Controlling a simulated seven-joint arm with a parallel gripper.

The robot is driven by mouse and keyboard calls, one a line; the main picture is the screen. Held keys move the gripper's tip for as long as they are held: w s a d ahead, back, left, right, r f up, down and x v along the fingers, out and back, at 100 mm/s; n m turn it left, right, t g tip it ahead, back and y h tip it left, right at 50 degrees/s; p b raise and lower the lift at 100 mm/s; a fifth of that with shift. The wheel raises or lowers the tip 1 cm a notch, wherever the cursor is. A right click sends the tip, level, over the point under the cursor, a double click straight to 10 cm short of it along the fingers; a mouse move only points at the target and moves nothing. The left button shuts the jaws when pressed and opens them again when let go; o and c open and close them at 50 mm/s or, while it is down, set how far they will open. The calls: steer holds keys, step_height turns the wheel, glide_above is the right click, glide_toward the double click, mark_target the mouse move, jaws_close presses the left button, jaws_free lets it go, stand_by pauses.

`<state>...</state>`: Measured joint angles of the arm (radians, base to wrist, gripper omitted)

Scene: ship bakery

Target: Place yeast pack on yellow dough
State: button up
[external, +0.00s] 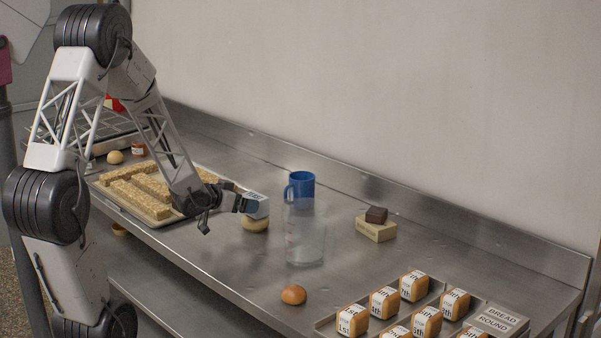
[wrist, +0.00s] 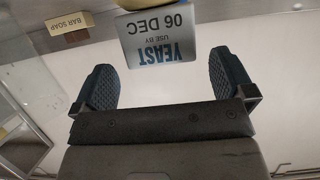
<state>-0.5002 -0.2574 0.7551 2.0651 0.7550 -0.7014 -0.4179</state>
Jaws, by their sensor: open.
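The yeast pack (external: 257,207) is a small grey and white packet with a blue label. It sits over the pale yellow dough (external: 255,225) and appears to rest on it. In the wrist view the pack (wrist: 162,42) shows its "YEAST" lettering upside down, with the dough's edge (wrist: 145,3) behind it at the top. My gripper (external: 238,200) is open just left of the pack. In the wrist view my gripper's fingers (wrist: 162,68) stand apart on both sides of the pack, with gaps visible. The contact between pack and dough is partly hidden.
A clear jug (external: 305,235) and a blue mug (external: 300,186) stand close to the right. A bar soap box (external: 376,230) bears a dark block (external: 376,214). A brown bun (external: 293,294) lies in front. A tray of slabs (external: 112,187) is at left, labelled loaves (external: 413,286) at right.

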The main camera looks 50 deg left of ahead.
steer(key=v, duration=0.8)
steer(key=shift+r, duration=0.15)
stand_by(0.5)
steer(key=s+d+r+n+g+y, duration=0.1)
steer(key=s+d+r+g+y, duration=0.2)
steer(key=s+d+r+g, duration=0.45)
steer(key=s+d+r+g+h, duration=0.1)
steer(key=s+d+r, duration=0.2)
steer(key=s+d, duration=0.5)
steer(key=s+d+r+m+g+h, duration=0.1)
steer(key=s+d+r, duration=0.3)
steer(key=s+d, duration=0.4)
steer(key=shift+d+g+h, duration=0.45)
steer(key=shift+g+h, duration=0.15)
steer(key=shift+g, duration=0.15)
